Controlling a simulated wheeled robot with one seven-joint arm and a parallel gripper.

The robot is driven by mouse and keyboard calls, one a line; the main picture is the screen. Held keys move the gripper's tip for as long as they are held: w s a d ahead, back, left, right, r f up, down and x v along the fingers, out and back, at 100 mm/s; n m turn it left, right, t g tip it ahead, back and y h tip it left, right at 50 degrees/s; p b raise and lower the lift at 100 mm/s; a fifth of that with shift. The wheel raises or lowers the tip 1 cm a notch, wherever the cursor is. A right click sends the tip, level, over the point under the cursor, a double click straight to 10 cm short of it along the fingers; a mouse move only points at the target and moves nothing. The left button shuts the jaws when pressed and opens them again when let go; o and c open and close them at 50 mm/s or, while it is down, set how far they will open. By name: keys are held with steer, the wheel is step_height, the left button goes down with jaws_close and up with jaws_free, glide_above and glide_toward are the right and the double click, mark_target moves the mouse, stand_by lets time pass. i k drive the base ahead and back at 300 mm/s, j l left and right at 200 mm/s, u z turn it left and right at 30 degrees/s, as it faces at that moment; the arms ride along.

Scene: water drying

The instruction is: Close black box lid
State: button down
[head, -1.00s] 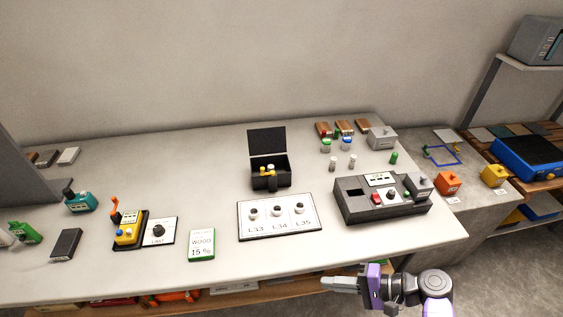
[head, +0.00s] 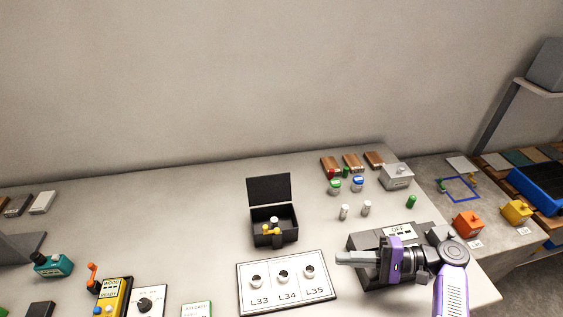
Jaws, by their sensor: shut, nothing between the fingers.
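The black box (head: 273,238) stands on the light table behind the white L33–L35 panel. Its lid (head: 269,189) is open and stands nearly upright at the back. Inside the box there is a small yellow and white item (head: 272,228); its details are too small to tell. My gripper (head: 343,257) is to the right of the box and nearer the camera, above the grey device with the OFF display. Its fingers are shut, empty and point left. It appears apart from the box and lid.
The white L33–L35 panel (head: 287,283) lies in front of the box. The grey OFF device (head: 361,239) is partly hidden behind my arm. Two small white cylinders (head: 366,208) stand right of the box.

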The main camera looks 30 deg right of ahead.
mark_target(269, 189)
steer(key=i+l, duration=0.25)
steer(key=i, duration=0.25)
steer(key=i+l, duration=0.25)
steer(key=i, duration=0.25)
